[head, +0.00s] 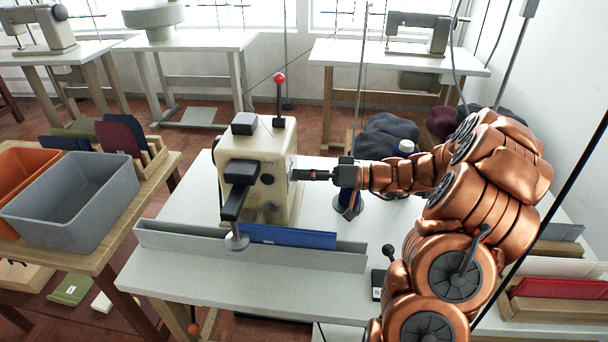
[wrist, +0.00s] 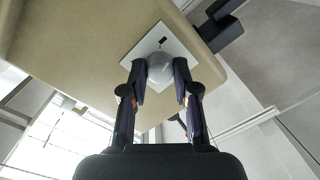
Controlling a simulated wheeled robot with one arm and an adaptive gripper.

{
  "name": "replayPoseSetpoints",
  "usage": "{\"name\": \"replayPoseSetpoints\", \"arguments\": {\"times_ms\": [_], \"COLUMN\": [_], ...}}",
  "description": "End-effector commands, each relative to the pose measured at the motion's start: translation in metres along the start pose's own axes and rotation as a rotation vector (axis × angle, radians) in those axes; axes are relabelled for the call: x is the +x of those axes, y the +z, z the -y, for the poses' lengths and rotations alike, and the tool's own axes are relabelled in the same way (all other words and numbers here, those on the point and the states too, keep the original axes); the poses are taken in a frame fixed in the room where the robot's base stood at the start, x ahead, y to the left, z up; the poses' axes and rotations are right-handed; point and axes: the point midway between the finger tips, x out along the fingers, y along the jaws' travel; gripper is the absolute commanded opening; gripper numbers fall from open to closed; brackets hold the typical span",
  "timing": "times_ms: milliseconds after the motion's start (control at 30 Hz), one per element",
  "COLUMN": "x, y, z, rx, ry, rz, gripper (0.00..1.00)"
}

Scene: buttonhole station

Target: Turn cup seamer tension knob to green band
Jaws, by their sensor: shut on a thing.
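The cream machine (head: 270,160) stands on the white table and has a red-topped lever (head: 279,78). My gripper (head: 297,175) reaches level from the right to the machine's right side. In the wrist view my gripper (wrist: 160,72) is shut on a round grey-white knob (wrist: 160,66), one finger on each side. The knob sits on a white square plate (wrist: 143,46) fixed to the cream housing (wrist: 85,45). A short dark mark (wrist: 162,42) shows on the plate just above the knob. I cannot make out a green band. In the head view the fingers hide the knob.
A blue folded piece (head: 290,236) lies in the grey trough (head: 180,237) in front of the machine. A dark spool stand (head: 347,205) is close below my wrist. A grey bin (head: 75,200) stands on the left table. A small black lever (head: 389,252) is at the table's front right.

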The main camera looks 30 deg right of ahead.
Motion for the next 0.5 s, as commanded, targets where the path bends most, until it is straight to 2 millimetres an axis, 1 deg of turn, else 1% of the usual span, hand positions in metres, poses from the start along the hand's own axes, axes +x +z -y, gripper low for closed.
{"name": "replayPoseSetpoints", "arguments": {"times_ms": [267,500], "x": [0.0001,0.0009], "y": [0.0005,0.0009], "z": [-0.0004,-0.0005], "rx": [0.026,0.146], "ry": [-0.002,-0.010], "rz": [-0.001,-0.009], "gripper": [0.00,0.00]}}
